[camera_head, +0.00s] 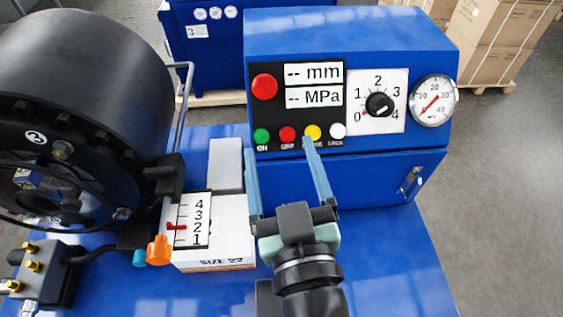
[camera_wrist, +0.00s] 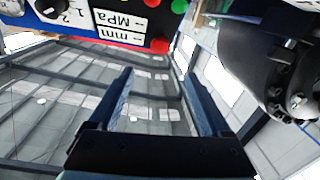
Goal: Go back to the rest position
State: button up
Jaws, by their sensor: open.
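My gripper (camera_head: 281,146) is open and empty in the head view, its two blue fingers apart and pointing toward the blue control box (camera_head: 350,30). The right fingertip appears close to the yellow button (camera_head: 312,132); I cannot tell whether it touches. The left fingertip is below the green button (camera_head: 261,136). In the wrist view both fingers of my gripper (camera_wrist: 158,82) show spread with nothing between them. The wrist view is upside down and shows the panel (camera_wrist: 120,22) at the top left and the black crimper head (camera_wrist: 265,60) at the right.
The large black crimper head (camera_head: 85,85) stands at the left. A white box marked SIZE 22 (camera_head: 213,262) with a 1–4 scale lies left of my gripper. An orange knob (camera_head: 159,250) and brass fittings (camera_head: 33,266) are at lower left. Blue table top (camera_head: 400,260) is clear at right.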

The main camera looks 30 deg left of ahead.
dwell(0.5)
jog(key=w+d+r+m+t+h, duration=0.2)
jog(key=w+d+r+t, duration=0.2)
jog(key=r, duration=0.5)
jog(key=w+d+r+m+t+h, duration=0.1)
jog(key=w+d+r+t+h, duration=0.15)
jog(key=r, duration=0.55)
jog(key=s+d+r+m+t+h, duration=0.2)
jog(key=d+r+m+t+h, duration=0.1)
jog(key=r, duration=0.6)
jog(key=s+d+r+m+t+h, duration=0.1)
jog(key=d+r+m+t+h, duration=0.2)
jog(key=r, duration=0.6)
jog(key=shift+s+d+r+m+t+h, duration=0.4)
jog(key=shift+d+t+h, duration=0.35)
jog(key=shift+d, duration=0.5)
jog(key=shift+w, duration=0.1)
